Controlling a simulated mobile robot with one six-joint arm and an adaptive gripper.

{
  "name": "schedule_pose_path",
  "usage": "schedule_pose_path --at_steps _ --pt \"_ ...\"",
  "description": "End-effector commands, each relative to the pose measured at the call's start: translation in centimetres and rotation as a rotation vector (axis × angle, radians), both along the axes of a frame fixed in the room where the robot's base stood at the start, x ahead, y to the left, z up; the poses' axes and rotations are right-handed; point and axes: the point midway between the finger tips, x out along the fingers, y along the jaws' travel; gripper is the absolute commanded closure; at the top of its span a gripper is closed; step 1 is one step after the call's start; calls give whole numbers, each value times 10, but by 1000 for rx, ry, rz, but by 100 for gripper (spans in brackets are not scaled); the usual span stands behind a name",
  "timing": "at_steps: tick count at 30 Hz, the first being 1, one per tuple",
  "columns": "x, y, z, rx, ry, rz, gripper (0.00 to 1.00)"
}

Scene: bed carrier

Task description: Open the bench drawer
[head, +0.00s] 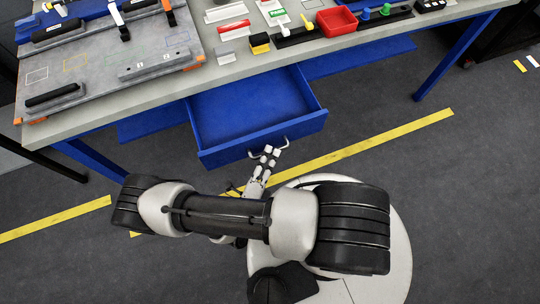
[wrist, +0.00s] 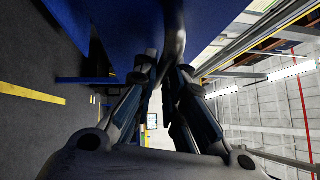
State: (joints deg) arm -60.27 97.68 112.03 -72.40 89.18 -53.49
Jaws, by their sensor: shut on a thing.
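The blue bench drawer (head: 257,110) stands pulled out from under the bench in the head view, and its inside looks empty. A metal bar handle (head: 284,144) is on its front face. My gripper (head: 269,153) is at that handle, with its fingers shut on it. In the wrist view the two fingers of my gripper (wrist: 163,85) close around the curved metal handle (wrist: 174,35). The blue drawer front (wrist: 115,22) fills the top of that view. The exact finger contact is partly hidden by the fingers.
The bench top (head: 160,99) holds a grey board (head: 110,70), a red bin (head: 336,21) and several small parts above the drawer. A blue bench leg (head: 450,65) stands at the right. Yellow tape (head: 370,137) crosses the clear dark floor.

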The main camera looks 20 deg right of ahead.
Motion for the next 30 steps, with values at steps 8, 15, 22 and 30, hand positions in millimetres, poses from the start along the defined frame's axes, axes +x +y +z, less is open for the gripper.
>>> schedule_pose_path --at_steps 8,15,22,30 --pt "0 0 0 1 -1 -1 100" --pt "0 0 0 0 0 -1 100" --pt "0 0 0 0 0 -1 74" --pt "0 0 0 -1 -1 0 69"
